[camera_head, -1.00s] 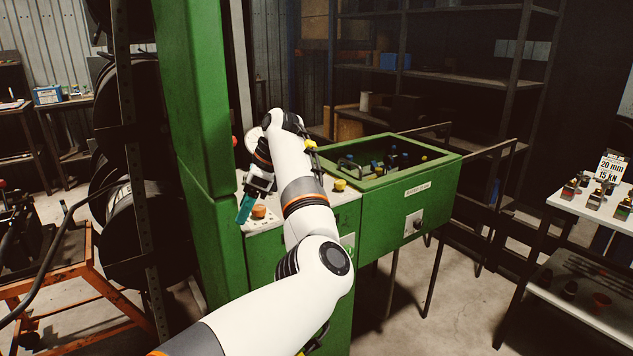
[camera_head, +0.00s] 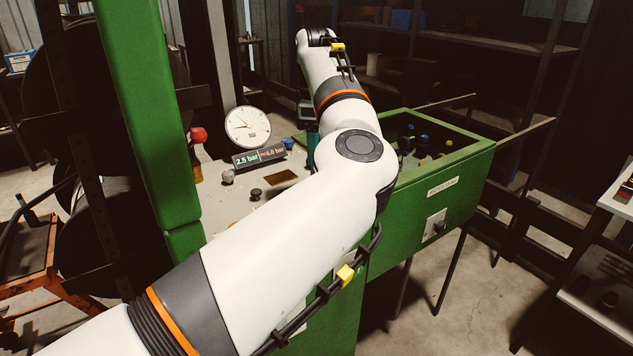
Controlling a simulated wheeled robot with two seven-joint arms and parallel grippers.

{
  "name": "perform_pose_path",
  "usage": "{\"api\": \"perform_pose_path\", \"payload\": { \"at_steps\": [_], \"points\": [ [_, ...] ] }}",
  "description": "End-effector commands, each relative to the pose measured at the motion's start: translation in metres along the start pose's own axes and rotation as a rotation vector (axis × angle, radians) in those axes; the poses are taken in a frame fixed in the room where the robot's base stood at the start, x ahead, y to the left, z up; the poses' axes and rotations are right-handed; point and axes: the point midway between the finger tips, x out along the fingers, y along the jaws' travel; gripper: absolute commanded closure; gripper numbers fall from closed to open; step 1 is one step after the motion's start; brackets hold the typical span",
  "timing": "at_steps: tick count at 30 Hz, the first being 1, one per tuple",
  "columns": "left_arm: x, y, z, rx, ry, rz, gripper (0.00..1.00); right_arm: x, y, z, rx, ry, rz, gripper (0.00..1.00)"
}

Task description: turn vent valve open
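My white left arm reaches in from the lower left across the green machine's panel (camera_head: 222,208). My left gripper (camera_head: 311,134) is mostly hidden behind the forearm; only a dark and teal part shows, so its opening and any contact are unclear. On the panel are a red knob on a brass-coloured stem (camera_head: 198,136), a grey knob (camera_head: 228,177), a black knob (camera_head: 255,194) and a small blue cap (camera_head: 288,143). I cannot tell which is the vent valve. A round dial gauge (camera_head: 247,127) stands behind a display (camera_head: 259,156) reading 2.5 bar and apparently 6.0 bar. My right gripper is out of view.
A green column (camera_head: 146,110) stands close left of the panel. A green bin (camera_head: 432,205) with several bottles inside adjoins on the right. Dark shelves (camera_head: 490,75) stand behind, and a white table edge (camera_head: 615,203) is at the far right.

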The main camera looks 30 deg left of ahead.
Motion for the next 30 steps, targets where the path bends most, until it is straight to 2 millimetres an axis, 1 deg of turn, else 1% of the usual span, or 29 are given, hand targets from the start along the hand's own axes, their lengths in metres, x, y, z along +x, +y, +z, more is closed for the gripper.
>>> {"api": "perform_pose_path", "payload": {
  "at_steps": [9,12,15,18,21,30],
  "points": [
    [0.062,-0.001,0.000,-0.001,0.002,-0.004,0.45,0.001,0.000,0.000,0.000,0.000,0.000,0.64],
    [0.080,-0.001,-0.001,-0.001,0.003,-0.004,0.45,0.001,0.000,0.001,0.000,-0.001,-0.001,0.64],
    [0.094,-0.001,-0.001,-0.001,0.002,-0.003,0.45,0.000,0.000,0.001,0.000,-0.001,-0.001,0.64],
    [0.104,-0.001,-0.001,-0.001,0.003,-0.002,0.45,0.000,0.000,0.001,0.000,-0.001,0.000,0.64],
    [0.110,-0.001,-0.001,0.000,0.003,-0.001,0.45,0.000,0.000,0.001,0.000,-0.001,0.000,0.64],
    [0.111,-0.001,-0.001,-0.001,0.003,-0.001,0.45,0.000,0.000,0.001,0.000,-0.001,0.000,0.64]
  ]
}}
